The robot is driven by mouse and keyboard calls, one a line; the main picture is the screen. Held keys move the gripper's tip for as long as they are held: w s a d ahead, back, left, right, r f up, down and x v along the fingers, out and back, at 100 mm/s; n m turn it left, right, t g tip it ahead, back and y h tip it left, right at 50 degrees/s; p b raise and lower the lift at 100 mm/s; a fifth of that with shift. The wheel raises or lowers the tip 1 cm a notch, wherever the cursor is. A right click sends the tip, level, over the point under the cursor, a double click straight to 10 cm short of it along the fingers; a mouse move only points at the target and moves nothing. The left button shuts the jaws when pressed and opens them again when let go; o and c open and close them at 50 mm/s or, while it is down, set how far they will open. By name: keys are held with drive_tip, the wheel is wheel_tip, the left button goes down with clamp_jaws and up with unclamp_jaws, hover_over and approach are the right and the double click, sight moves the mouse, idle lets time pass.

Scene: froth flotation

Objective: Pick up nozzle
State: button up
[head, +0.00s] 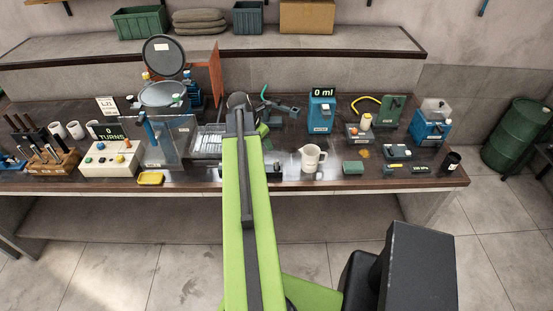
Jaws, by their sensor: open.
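My lime-green arm reaches forward over the bench, and its far end bends to the right. My gripper (287,107) appears as dark grey prongs past that bend, parted and with nothing seen between them. A thin curved green tube (264,92) stands up just behind and left of the prongs; it may be the nozzle, but its lower end is hidden. I cannot tell whether the prongs touch it. A blue water unit (322,112) with a "0 ml" display stands to the right of my gripper.
A white jug (312,158) stands near the bench front. A yellow hose (367,101) arches at the right, near a blue machine (431,122). A clear tank (170,140) and a button box (110,158) stand left of my arm. A green drum (517,135) is on the floor.

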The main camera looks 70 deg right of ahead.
sight(276, 161)
drive_tip(key=b+x, duration=0.5)
drive_tip(key=x, duration=0.1)
drive_tip(key=b+x, duration=0.6)
drive_tip(key=shift+w+a+f, duration=0.1)
drive_tip(key=shift+a+f, duration=0.05)
drive_tip(key=shift+f, duration=0.15)
drive_tip(key=shift+f+b, duration=0.1)
drive_tip(key=shift+b, duration=0.2)
drive_tip(key=b+x, duration=0.4)
drive_tip(key=x, duration=0.1)
drive_tip(key=shift+s+d+b, duration=0.25)
drive_tip(key=shift+s+b, duration=0.05)
drive_tip(key=shift+s, duration=0.1)
clamp_jaws()
